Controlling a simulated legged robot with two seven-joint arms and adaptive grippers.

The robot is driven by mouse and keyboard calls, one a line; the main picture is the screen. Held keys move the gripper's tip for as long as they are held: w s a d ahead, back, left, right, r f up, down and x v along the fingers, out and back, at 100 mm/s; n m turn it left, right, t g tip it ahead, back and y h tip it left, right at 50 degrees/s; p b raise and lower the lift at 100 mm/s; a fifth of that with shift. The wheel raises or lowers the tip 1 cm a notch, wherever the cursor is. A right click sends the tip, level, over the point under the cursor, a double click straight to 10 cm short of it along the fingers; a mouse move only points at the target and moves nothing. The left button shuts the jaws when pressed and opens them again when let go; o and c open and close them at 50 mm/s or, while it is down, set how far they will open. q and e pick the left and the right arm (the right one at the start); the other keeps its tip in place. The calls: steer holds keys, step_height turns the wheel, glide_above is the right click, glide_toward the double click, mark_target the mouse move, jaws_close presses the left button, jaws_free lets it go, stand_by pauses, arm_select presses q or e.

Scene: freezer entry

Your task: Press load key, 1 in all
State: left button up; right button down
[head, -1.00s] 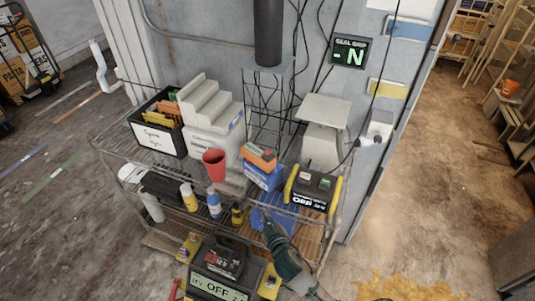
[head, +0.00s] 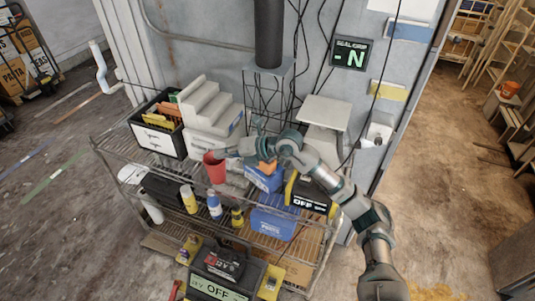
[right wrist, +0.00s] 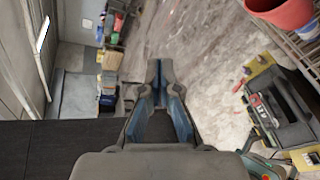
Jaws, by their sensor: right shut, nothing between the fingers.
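A black box with yellow sides (head: 312,197) and a white "OFF" readout stands at the right of the shelf in the head view. My right forearm covers most of its top, so its keys are hidden there. A second black unit (head: 216,292) with a lit "OFF" display stands low at the front. I cannot tell which key is the load key. My right gripper (head: 222,153) reaches left over the shelf, by the red cup (head: 214,168). In the right wrist view my gripper (right wrist: 159,72) is shut and empty. My left gripper is not in view.
The wire shelf (head: 110,150) carries a stepped grey block (head: 210,108), a black bin (head: 155,138), blue boxes (head: 272,222) and several bottles. A pale plate on a stand (head: 325,112) is close behind my arm. A lit "N" sign (head: 351,54) hangs on the wall.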

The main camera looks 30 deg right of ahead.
steer(key=w+d+r+m+h, duration=0.1)
steer(key=d+h, duration=0.3)
steer(key=d, duration=0.4)
steer(key=w+d+r+m+h, duration=0.1)
steer(key=d+h, duration=0.3)
steer(key=d, duration=0.5)
steer(key=shift+r+m, duration=0.4)
steer(key=shift+m, duration=0.2)
steer(key=shift+w, duration=0.1)
step_height(320, 180, down, 5)
steer(key=b, duration=0.4)
step_height(320, 180, down, 3)
steer(key=shift+f+b, duration=0.1)
steer(key=shift+b, duration=1.05)
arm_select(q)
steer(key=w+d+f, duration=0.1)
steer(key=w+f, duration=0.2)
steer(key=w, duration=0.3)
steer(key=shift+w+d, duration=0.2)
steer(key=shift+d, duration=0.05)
arm_select(e)
steer(key=shift+f, duration=0.3)
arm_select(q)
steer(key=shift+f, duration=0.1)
